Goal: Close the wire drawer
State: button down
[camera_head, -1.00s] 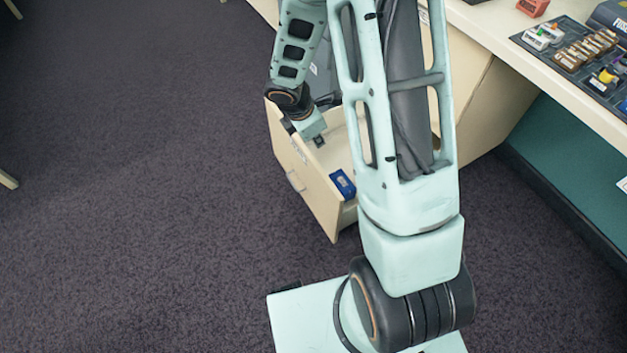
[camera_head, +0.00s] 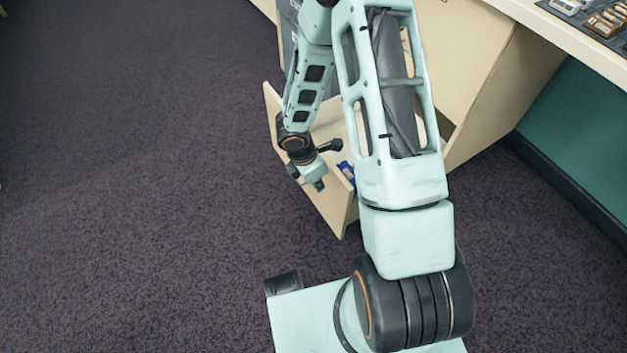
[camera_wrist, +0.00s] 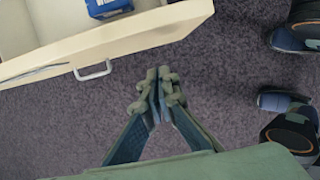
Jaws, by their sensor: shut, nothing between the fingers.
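The wire drawer (camera_head: 331,205) is cream-coloured and stands pulled out from its cabinet, partly hidden behind my arm in the head view. In the wrist view the drawer front (camera_wrist: 140,36) crosses the top, with a pale bar handle (camera_wrist: 94,71) on its outer face. A blue box (camera_wrist: 108,8) lies inside the drawer, and a bit of it shows in the head view (camera_head: 346,170). My gripper (camera_wrist: 158,75) is shut and empty, outside the drawer front, to the right of the handle and apart from it.
The cream cabinet (camera_head: 497,85) and a counter (camera_head: 560,30) with small items stand at upper right, above a teal panel (camera_head: 580,125). Dark carpet (camera_head: 130,200) is free to the left and in front of the drawer.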

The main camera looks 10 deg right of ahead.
aim_at(329, 177)
jog(key=shift+w+d+r, duration=0.1)
jog(key=shift+w+d, duration=0.1)
jog(key=shift+d, duration=0.4)
jog(key=shift+w+d+r, duration=0.1)
jog(key=shift+w+d, duration=0.15)
jog(key=shift+d, duration=0.3)
jog(key=shift+w+d+r, duration=0.1)
jog(key=shift+w+d, duration=0.1)
jog(key=shift+d, duration=0.4)
